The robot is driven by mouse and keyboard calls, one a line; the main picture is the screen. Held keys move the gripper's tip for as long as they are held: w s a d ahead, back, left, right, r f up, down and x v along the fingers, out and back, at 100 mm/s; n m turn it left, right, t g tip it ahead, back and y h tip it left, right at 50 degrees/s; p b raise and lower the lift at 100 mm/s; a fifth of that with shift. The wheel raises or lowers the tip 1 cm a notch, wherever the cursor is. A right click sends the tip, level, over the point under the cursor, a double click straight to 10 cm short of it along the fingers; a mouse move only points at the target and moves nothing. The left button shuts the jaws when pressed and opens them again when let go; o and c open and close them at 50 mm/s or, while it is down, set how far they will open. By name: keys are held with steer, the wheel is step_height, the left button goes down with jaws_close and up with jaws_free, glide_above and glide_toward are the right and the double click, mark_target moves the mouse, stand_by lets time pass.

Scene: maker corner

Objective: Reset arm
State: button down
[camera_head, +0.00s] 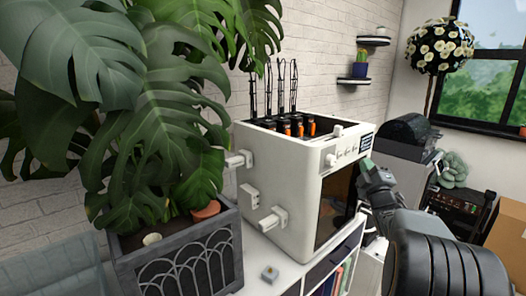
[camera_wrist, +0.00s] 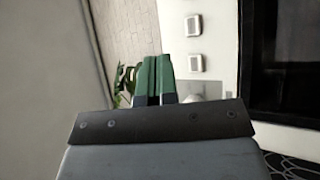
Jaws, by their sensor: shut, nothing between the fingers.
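My gripper (camera_head: 367,166) is at the front right of a white boxy machine (camera_head: 290,185), close to its dark front panel. I cannot tell from the head view whether it touches the machine. In the wrist view my gripper's two green fingers (camera_wrist: 153,72) are pressed together with nothing between them. The machine (camera_wrist: 222,45) shows there as a white side with square fittings, its dark front panel (camera_wrist: 285,60) at the right.
A large leafy plant in a grey planter (camera_head: 190,255) stands left of the machine. Black and orange parts (camera_head: 288,127) stand on the machine's top. A small grey block (camera_head: 270,273) lies on the white shelf unit. A black-topped appliance (camera_head: 408,135) and a cardboard box (camera_head: 508,235) are at right.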

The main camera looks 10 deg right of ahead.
steer(key=s+d+f+m+g+h, duration=0.1)
steer(key=d+f+m+g+h, duration=0.25)
steer(key=f+m+g, duration=0.55)
steer(key=s+a+f+m+g+y, duration=0.25)
steer(key=s+a+f+g, duration=0.2)
steer(key=f, duration=0.35)
steer(key=s+a+g+y+p, duration=0.1)
steer(key=s+a+y, duration=0.1)
steer(key=s+a, duration=0.4)
steer(key=s+a+g+y+p, duration=0.1)
steer(key=s+a, duration=0.5)
steer(key=a, duration=0.6)
steer(key=s+a+g+y+p, duration=0.1)
steer(key=s+a+g+y, duration=0.2)
steer(key=s+a, duration=0.3)
steer(key=a, duration=0.3)
steer(key=shift+a, duration=0.2)
steer(key=shift+f+m, duration=0.1)
steer(key=shift+m, duration=0.15)
